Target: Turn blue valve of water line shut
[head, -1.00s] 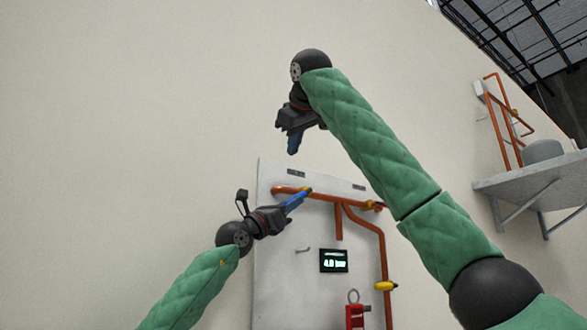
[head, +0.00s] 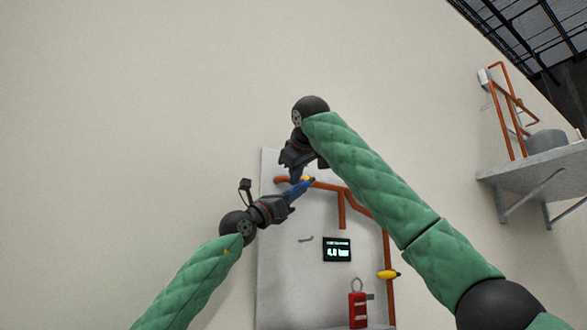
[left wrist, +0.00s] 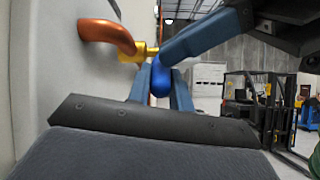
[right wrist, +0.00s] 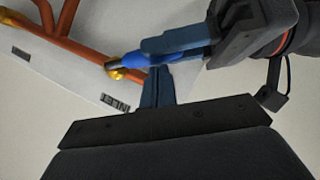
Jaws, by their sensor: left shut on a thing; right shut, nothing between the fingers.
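The blue valve handle (right wrist: 132,58) sits on a brass valve body (right wrist: 116,72) on the upper copper pipe, near the panel's INLET label. The handle also shows in the left wrist view (left wrist: 161,83), between the fingers of my left gripper (left wrist: 160,88). That gripper is shut on the handle; the fingers hide part of it in the head view. My right gripper (right wrist: 156,86) is shut and empty, its tips right beside the handle and my left fingers. I cannot tell whether it touches them. Its fingers also show at the upper right of the left wrist view.
A grey shelf (head: 530,167) stands at right. Both grippers crowd the upper pipe.

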